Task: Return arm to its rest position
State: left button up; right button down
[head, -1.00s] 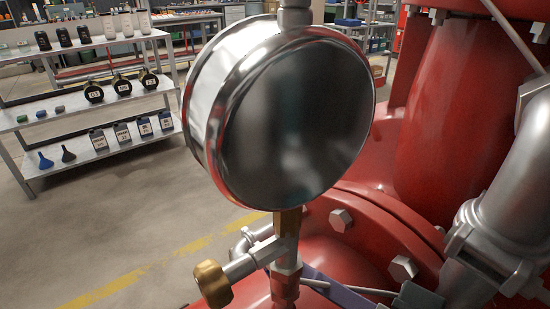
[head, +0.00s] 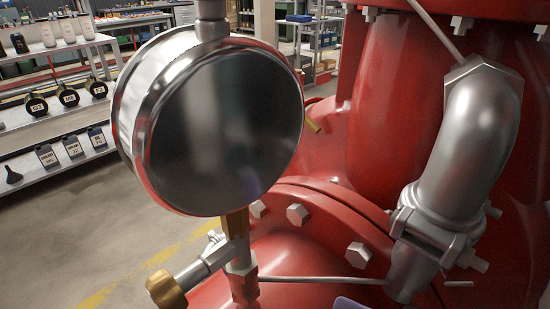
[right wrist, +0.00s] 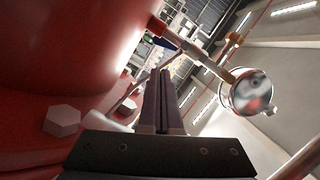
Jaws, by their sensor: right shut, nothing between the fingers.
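My right gripper (right wrist: 162,75) shows in the right wrist view with its two long dark fingers shut together and nothing between them. It points past the side of the red pump body (right wrist: 60,50). In the head view only a small purple-grey piece of the right gripper (head: 352,303) shows at the bottom edge, below the thin pipe. The rest of the right arm is out of that view. My left gripper is in neither view.
A round silver gauge (head: 210,125) stands close in front, above a brass-handled valve (head: 166,289). It also shows in the wrist view (right wrist: 248,92). Red pump casing (head: 395,110) and a silver elbow pipe (head: 475,145) fill the right. Shelves (head: 60,160) and open floor lie left.

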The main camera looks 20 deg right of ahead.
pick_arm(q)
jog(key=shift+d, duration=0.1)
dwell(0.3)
